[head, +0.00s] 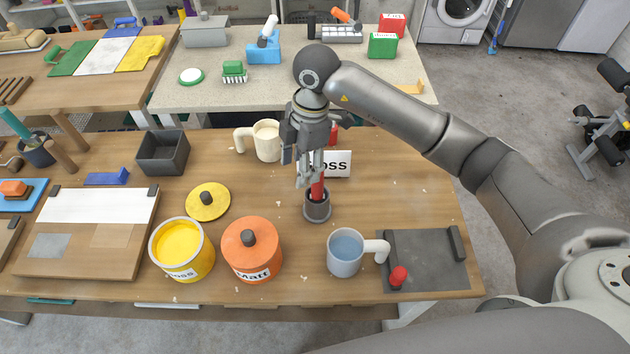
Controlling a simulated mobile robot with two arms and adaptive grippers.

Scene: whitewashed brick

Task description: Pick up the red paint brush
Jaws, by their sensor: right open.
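The red paint brush (318,189) stands upright in a small dark grey cup (317,210) on the wooden table. Its red handle rises out of the cup, and its lower end is hidden inside. My right gripper (308,181) points down just above the cup, with its fingers at the upper part of the red handle. The fingers are open. Whether they touch the handle cannot be told. My left gripper is not in view.
A mug of blue liquid (345,252), an orange pot (252,250) and a yellow paint pot (181,248) stand in front of the cup. A cream mug (266,141) and a white "Gloss" label (338,164) are behind. A grey tray (425,258) lies right.

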